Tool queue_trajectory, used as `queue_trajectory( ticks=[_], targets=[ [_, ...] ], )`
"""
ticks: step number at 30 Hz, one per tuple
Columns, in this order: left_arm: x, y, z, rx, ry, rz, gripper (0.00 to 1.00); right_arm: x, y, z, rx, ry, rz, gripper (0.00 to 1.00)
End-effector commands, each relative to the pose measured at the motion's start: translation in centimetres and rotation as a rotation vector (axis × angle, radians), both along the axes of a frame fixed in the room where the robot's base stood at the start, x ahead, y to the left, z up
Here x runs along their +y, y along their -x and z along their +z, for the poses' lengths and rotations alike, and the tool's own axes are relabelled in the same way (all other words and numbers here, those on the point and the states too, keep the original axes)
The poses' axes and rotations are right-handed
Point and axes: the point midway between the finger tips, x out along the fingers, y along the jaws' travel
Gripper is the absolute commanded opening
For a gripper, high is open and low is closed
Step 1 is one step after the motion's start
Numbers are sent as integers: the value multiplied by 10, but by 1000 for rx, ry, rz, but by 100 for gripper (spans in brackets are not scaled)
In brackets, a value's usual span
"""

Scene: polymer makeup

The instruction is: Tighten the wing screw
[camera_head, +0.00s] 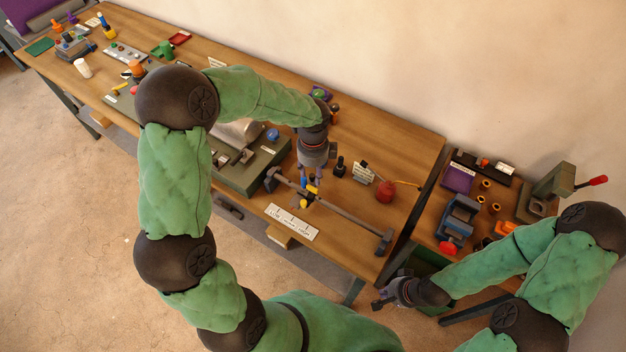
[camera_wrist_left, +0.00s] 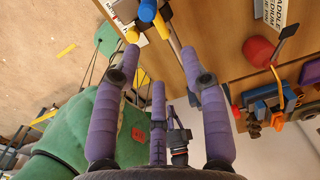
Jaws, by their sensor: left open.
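A small yellow part (camera_head: 312,189), perhaps the wing screw, sits on a grey bar (camera_head: 345,213) on the bench, with a blue piece (camera_head: 304,182) beside it. The wrist view shows yellow (camera_wrist_left: 161,22) and blue (camera_wrist_left: 147,10) parts beyond the fingertips, and a yellow end (camera_wrist_left: 132,34) nearer the left finger. My left gripper (camera_head: 312,178) is open and points down at these parts; its purple fingers (camera_wrist_left: 160,58) stand apart, with nothing seen held between them. Whether a finger touches the parts is unclear. My right gripper (camera_head: 380,299) hangs off the bench's front edge, small and dark.
A white label plate (camera_head: 292,222) lies in front of the bar. A red oil can (camera_head: 385,192) and a black bottle (camera_head: 340,167) stand behind it. A green-grey machine (camera_head: 245,172) is to the left. A second bench (camera_head: 425,220) with a blue vise (camera_head: 458,218) is at right.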

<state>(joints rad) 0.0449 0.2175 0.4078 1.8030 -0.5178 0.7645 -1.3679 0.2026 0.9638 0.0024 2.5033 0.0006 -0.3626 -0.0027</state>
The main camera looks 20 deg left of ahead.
Motion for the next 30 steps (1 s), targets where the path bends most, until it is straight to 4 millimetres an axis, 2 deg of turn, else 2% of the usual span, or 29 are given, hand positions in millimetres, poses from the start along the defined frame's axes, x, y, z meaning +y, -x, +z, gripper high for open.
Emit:
queue_trajectory(
  ticks=[3, 9, 30],
  targets=[
    [0, 0, 18, -1, -1, 0, 44, 0, 0, 0, 0, 0, 0, 0],
    [0, 0, 31, 1, 0, -1, 44, 0, 0, 0, 0, 0, 0, 0],
    [0, 0, 32, 1, 0, 0, 44, 0, 0, 0, 0, 0, 0, 0]
  ],
)
